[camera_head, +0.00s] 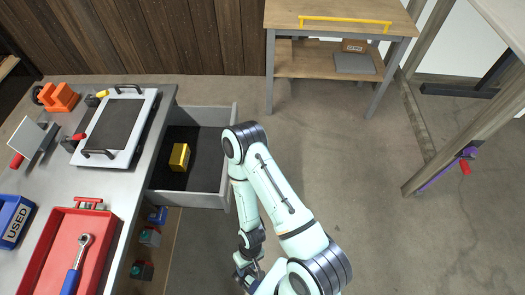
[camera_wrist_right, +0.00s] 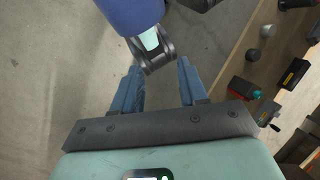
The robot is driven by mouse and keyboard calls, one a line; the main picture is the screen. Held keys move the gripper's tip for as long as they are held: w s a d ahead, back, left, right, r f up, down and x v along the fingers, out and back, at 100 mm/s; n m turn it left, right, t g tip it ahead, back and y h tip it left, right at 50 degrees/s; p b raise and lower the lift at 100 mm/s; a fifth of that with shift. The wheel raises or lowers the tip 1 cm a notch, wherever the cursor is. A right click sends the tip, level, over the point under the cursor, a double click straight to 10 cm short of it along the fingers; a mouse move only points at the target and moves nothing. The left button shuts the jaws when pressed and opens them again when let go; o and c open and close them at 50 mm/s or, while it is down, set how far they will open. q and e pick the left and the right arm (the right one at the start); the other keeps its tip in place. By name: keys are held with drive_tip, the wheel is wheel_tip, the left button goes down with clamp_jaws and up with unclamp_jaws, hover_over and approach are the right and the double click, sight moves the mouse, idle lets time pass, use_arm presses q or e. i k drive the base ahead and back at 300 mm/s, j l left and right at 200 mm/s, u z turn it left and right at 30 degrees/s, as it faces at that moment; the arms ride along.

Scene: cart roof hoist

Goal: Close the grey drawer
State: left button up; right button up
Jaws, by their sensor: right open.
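The grey drawer (camera_head: 195,114) is pulled out from the right side of the workbench in the head view. A yellow block (camera_head: 179,157) lies on its dark floor. My right arm's elbow is close to the drawer's front, and the forearm runs down beside it. My right gripper (camera_head: 246,274) is low at the bottom of the head view, below the drawer and apart from it, partly hidden by my arm. In the right wrist view its two blue fingers (camera_wrist_right: 160,84) are spread with nothing between them. The drawer cannot be made out in that view. My left gripper is not in view.
The workbench (camera_head: 113,187) carries a red tray (camera_head: 38,257), a blue bin (camera_head: 13,220) and a framed dark panel (camera_head: 112,130). A shelf under it holds several small items. A wooden-topped table (camera_head: 340,14) stands at the back. The floor to the right is mostly clear.

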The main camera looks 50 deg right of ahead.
sight(206, 184)
drive_tip(key=z, duration=0.45)
drive_tip(key=l+z, duration=0.15)
drive_tip(key=z, duration=0.35)
drive_tip(key=l+z, duration=0.1)
drive_tip(key=z, duration=0.35)
